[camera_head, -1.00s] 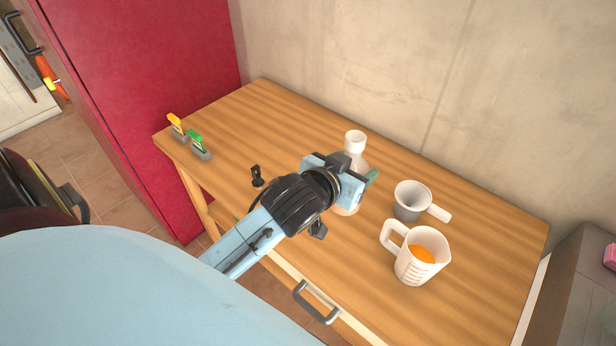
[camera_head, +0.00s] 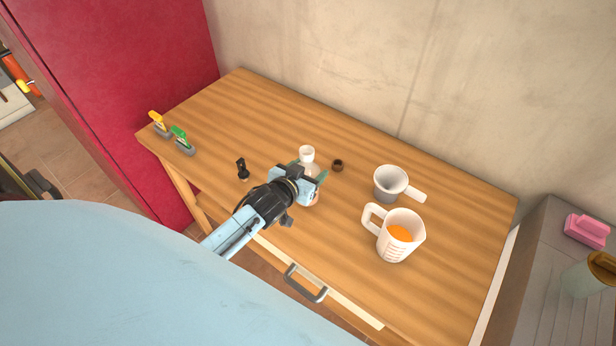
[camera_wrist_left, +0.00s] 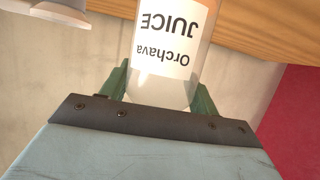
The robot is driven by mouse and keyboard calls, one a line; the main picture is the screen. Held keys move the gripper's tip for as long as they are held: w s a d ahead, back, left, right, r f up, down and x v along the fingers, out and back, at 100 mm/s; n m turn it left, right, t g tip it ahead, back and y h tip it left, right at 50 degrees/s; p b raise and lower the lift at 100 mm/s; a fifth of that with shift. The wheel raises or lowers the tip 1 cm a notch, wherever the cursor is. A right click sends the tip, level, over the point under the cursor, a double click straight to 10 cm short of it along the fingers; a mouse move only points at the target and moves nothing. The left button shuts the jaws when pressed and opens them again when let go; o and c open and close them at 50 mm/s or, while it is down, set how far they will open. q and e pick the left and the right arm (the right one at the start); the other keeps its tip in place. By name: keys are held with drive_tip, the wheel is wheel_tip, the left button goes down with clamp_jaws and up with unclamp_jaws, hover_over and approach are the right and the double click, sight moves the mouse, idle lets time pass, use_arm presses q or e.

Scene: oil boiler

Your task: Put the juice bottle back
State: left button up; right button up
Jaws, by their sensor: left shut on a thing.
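The juice bottle is clear with a white cap (camera_head: 307,153). It stands about upright over the left-middle of the wooden table. My left gripper (camera_head: 314,175) is shut on its body, partly hiding it in the head view. In the left wrist view the bottle (camera_wrist_left: 170,40) shows upside down, its white label reading "Orchava JUICE", between the two green fingers. Whether its base touches the tabletop is hidden. My right gripper is not in view.
On the wooden table (camera_head: 440,215) are a grey-white cup (camera_head: 388,183), a measuring jug (camera_head: 397,240) with orange contents, a small brown ring (camera_head: 338,165), a black item (camera_head: 242,168), and yellow (camera_head: 158,122) and green (camera_head: 181,138) clips. The table's back left is clear.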

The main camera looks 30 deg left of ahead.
use_arm(q)
wheel_tip(320, 180, down, 2)
drive_tip(key=shift+f, duration=0.15)
drive_tip(key=shift+f, duration=0.1)
drive_tip(key=o, duration=1.2)
drive_tip(key=shift+o, duration=0.2)
drive_tip(key=shift+r, duration=0.2)
drive_tip(key=v, duration=1.2)
drive_tip(key=shift+p, duration=0.45)
